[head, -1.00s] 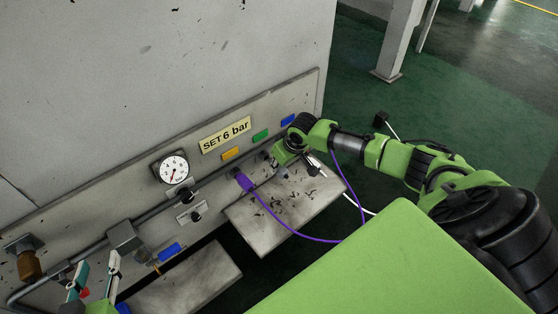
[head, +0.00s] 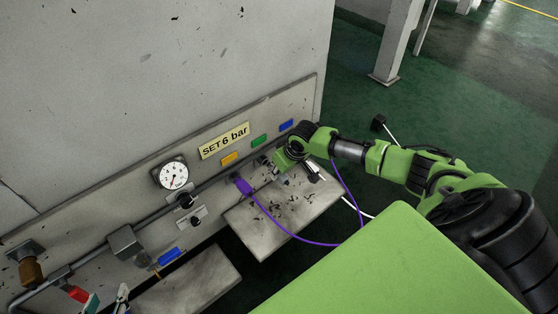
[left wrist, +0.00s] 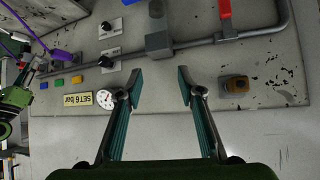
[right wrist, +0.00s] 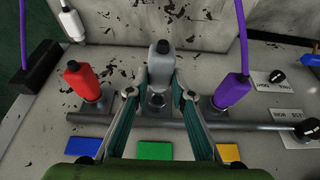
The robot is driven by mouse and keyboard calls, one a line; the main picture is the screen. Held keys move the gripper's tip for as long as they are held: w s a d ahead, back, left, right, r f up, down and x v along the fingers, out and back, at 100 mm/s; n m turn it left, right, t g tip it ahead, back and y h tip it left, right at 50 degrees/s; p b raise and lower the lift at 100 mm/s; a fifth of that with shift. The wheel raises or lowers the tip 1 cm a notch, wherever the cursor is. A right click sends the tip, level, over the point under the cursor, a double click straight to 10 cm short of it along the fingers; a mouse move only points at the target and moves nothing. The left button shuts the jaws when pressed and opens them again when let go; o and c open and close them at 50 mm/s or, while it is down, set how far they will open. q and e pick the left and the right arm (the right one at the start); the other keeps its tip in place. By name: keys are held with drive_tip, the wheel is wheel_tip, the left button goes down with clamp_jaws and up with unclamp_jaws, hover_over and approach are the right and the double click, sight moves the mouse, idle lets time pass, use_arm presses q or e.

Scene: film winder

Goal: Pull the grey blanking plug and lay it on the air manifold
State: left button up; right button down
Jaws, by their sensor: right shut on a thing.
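The grey blanking plug (right wrist: 161,66) has a dark tip and stands between a red plug (right wrist: 82,82) and a purple plug (right wrist: 232,92) in the right wrist view. My right gripper (right wrist: 156,94) is shut on it, with a fingertip at each side. A dark round socket shows just below the plug; I cannot tell whether the plug is clear of it. A grey pipe (right wrist: 222,127) with sockets, seemingly the air manifold, runs along the panel. It also shows in the head view (head: 94,258). My left gripper (left wrist: 159,86) is open and empty, facing the panel.
Grey shelves (head: 262,226) (head: 190,285) jut out below the panel. A gauge (head: 173,173), black knobs (head: 185,201), a red valve handle (head: 77,293) and a brass fitting (left wrist: 236,86) stick out from the panel.

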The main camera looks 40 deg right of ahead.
drive_tip(key=shift+s+p, duration=0.25)
drive_tip(key=shift+p, duration=0.05)
drive_tip(key=shift+s+p, duration=0.3)
use_arm(q)
drive_tip(key=s+a+f+g, duration=0.2)
drive_tip(key=s+f+g, duration=0.1)
drive_tip(key=s, duration=0.3)
drive_tip(key=shift+f+y, duration=0.4)
drive_tip(key=shift+f, duration=0.2)
